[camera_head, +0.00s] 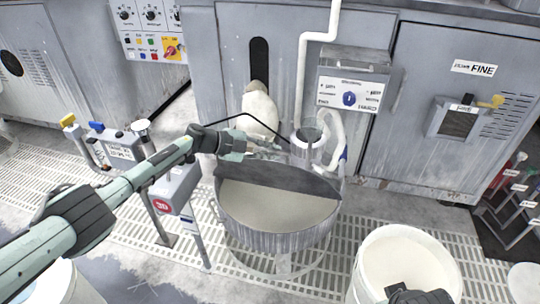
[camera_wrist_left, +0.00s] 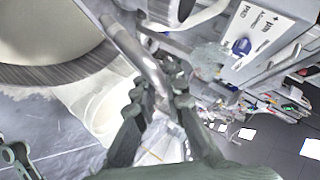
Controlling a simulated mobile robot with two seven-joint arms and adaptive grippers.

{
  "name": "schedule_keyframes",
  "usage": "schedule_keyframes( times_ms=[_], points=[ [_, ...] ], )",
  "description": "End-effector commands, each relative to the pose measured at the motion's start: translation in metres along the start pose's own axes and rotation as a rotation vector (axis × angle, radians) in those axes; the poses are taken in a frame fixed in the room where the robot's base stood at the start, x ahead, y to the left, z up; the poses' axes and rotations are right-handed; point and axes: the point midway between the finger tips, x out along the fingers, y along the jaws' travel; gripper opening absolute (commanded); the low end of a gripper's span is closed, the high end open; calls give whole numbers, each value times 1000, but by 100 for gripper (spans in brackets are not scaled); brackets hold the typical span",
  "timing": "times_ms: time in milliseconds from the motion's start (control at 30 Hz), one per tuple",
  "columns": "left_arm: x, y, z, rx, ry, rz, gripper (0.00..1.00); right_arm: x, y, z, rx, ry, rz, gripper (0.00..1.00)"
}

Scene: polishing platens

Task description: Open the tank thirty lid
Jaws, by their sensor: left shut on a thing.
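The round grey tank (camera_head: 262,240) stands at the centre, beside a red sign marked 30 (camera_head: 161,206). Pale beige liquid shows in its front part. A dark grey lid panel (camera_head: 275,177) covers the back part of its top. My left gripper (camera_head: 278,153) is above the back rim by the lid. In the left wrist view, the left gripper's fingers (camera_wrist_left: 165,98) are shut on a metal bar (camera_wrist_left: 135,45), which looks like the lid's handle. Where the bar joins the lid is hidden. A dark piece at the bottom edge, perhaps my right gripper (camera_head: 415,297), is cut off.
A white bucket (camera_head: 362,270) of pale liquid stands at the front right. A grey cylinder (camera_head: 306,145) and white hoses are behind the tank, below a control box (camera_head: 352,85). Grey cabinets line the back. Floor grating (camera_head: 195,240) surrounds the tank.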

Motion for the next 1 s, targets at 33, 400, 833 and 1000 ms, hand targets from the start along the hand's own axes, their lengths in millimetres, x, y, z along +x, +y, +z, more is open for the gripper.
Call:
schedule_keyframes(
  times_ms=[33,400,833,1000],
  points=[
    [0,-2,0,2,-1,-2,0,0,0,0,0,0,1,44],
    [0,-2,0,2,-1,-2,16,0,0,0,0,-1,1,44],
    [0,-1,0,1,0,0,32,-1,1,-1,1,1,2,44],
    [-13,-1,2,3,-2,-1,32,-1,1,-1,1,1,2,44]
  ],
)
